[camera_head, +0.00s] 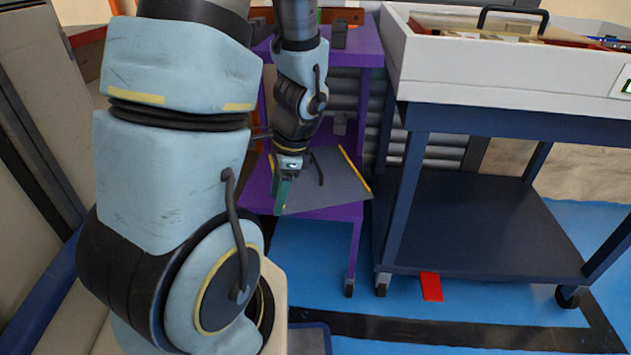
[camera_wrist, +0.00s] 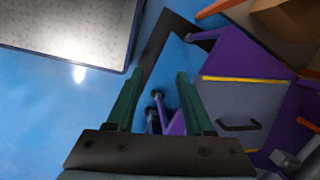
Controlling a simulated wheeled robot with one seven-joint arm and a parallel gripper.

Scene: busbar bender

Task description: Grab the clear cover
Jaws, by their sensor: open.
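A flat grey panel (camera_head: 325,185) with a black bar handle and a yellow strip along one edge lies on the lower shelf of the purple cart (camera_head: 335,212). It looks like the cover, though I cannot tell that it is clear. In the wrist view the panel (camera_wrist: 232,100) is at the right, with its handle (camera_wrist: 238,125) beyond the right finger. My gripper (camera_head: 283,195) hangs at the panel's left side in the head view. Its green fingers (camera_wrist: 158,75) are open with nothing between them, blue floor showing through the gap. Whether a finger touches the panel is unclear.
A dark blue trolley (camera_head: 480,220) with a white tray (camera_head: 510,75) on top stands right of the purple cart (camera_head: 360,48). A red piece (camera_head: 431,287) lies by its lower edge. A speckled grey surface (camera_wrist: 65,30) is upper left in the wrist view. Blue floor (camera_head: 310,255) is open in front.

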